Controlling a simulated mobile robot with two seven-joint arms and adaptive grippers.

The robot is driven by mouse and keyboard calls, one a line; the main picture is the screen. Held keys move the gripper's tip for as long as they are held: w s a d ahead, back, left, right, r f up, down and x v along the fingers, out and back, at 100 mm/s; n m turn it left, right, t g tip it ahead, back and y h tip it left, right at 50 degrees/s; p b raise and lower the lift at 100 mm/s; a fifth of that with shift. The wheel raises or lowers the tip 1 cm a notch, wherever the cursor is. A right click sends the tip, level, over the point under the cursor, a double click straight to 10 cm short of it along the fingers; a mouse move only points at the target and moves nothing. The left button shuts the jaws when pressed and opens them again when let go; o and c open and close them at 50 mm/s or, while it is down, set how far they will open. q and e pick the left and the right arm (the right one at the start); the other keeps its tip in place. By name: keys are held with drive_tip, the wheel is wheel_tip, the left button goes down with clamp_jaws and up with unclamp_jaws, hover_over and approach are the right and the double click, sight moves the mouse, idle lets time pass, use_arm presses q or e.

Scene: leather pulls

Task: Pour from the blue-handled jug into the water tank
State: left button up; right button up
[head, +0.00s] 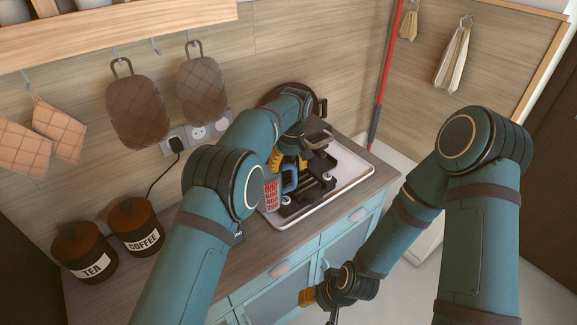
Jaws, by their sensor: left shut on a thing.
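The jug (272,195) is clear with red measuring marks and a blue handle (290,178). It is over the left part of a white tray (345,181), partly hidden by my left arm. My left gripper (288,166) is at the top of the blue handle and shut on it. Whether the jug touches the tray I cannot tell. A dark machine (318,178) stands on the tray just right of the jug. I cannot make out the water tank clearly. My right gripper (321,301) hangs low in front of the counter, away from the jug; its fingers are mostly hidden.
Tea (88,254) and coffee (136,226) canisters stand on the left of the counter (245,262). A black cord runs to a wall socket (198,133). Pot holders hang on the wall. A round brown thing (322,106) is behind the machine.

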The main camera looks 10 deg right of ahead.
use_arm(q)
drive_tip(key=shift+s+a+r+h, duration=0.1)
drive_tip(key=shift+a+r+h, duration=0.25)
drive_tip(key=shift+r, duration=0.2)
drive_tip(key=shift+s+a+r+h, duration=0.1)
drive_tip(key=shift+a+r+h, duration=0.25)
drive_tip(key=shift+r, duration=0.2)
drive_tip(key=shift+a+r+t+h, duration=0.15)
drive_tip(key=shift+a+r+h, duration=0.15)
drive_tip(key=shift+r+h, duration=0.15)
drive_tip(key=shift+a+r+t+h, duration=0.15)
drive_tip(key=shift+a+r+h, duration=0.15)
drive_tip(key=shift+r, duration=0.2)
drive_tip(key=shift+s+d+f, duration=0.1)
drive_tip(key=shift+d, duration=0.05)
drive_tip(key=shift+s+a+r+h+b, duration=0.15)
drive_tip(key=shift+a+r+h+b, duration=0.7)
drive_tip(key=shift+r, duration=0.2)
